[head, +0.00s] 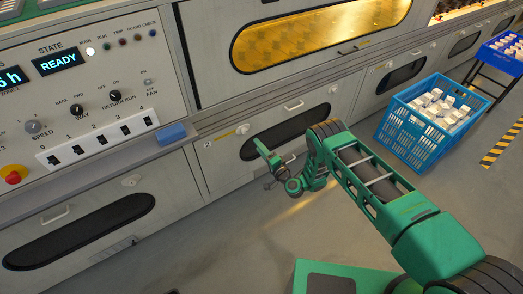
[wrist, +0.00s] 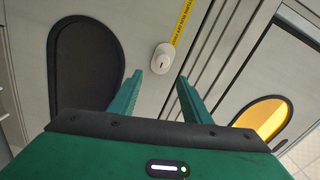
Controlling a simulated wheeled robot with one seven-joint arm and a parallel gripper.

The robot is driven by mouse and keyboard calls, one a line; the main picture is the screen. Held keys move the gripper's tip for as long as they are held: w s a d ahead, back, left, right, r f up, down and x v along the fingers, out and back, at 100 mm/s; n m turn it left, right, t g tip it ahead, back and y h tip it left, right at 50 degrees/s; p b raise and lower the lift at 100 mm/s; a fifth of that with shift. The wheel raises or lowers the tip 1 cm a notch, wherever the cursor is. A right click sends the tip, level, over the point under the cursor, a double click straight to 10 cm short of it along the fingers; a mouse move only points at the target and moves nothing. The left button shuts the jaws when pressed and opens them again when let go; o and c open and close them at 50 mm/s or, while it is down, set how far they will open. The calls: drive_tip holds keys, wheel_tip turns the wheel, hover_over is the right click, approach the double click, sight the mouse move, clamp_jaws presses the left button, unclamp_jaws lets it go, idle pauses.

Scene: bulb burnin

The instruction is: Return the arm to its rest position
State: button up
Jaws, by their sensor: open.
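My green arm reaches from the lower right of the head view toward the machine's lower front. My gripper (head: 276,170) is out in front of the lower doors, and in the head view its fingers are small and partly hidden by the wrist. In the wrist view my gripper (wrist: 158,92) shows two green fingers spread apart with nothing between them. Beyond the fingertips is a pale panel with a round white lock (wrist: 163,58), apart from the fingers.
The control panel (head: 80,75) with a READY display, switches and a red knob is at left. A blue block (head: 172,132) sits on its ledge. A blue crate (head: 405,140) of white boxes stands on the floor at right. Grey floor (head: 225,240) is clear in front of the machine.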

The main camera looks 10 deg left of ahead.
drive_tip(key=shift+s+d, duration=0.2)
drive_tip(key=shift+d, duration=0.05)
idle(0.4)
